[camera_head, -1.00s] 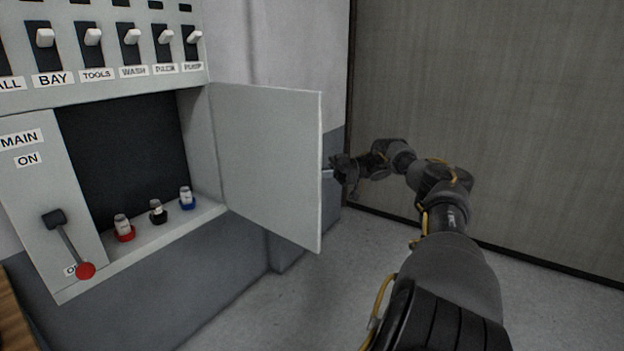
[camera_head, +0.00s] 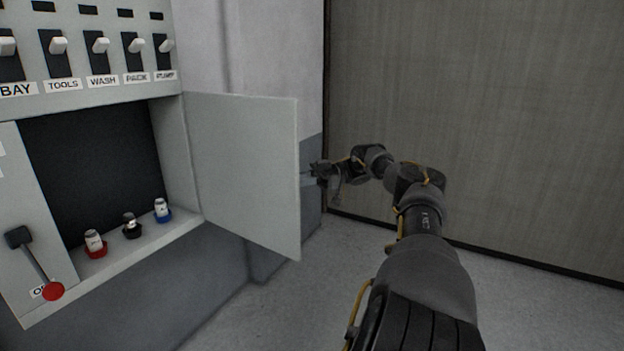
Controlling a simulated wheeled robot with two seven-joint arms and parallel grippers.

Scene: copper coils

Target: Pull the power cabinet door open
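The power cabinet door (camera_head: 245,170) is a plain light grey panel, swung wide open on its hinge at the right side of the cabinet's opening. My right gripper (camera_head: 313,172) is just beyond the door's free edge, on its outer side. A small bit of grey metal shows between the gripper and the door, possibly the handle. The gripper is small and dark here, and its fingers are partly hidden, so I cannot tell whether it grips anything. My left gripper is out of view.
The open cabinet (camera_head: 90,160) shows a red, a black and a blue terminal (camera_head: 162,210) on its ledge. A lever with a red knob (camera_head: 53,291) is at lower left, and labelled switches (camera_head: 101,46) run above. A grey shutter wall (camera_head: 480,120) stands behind my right arm.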

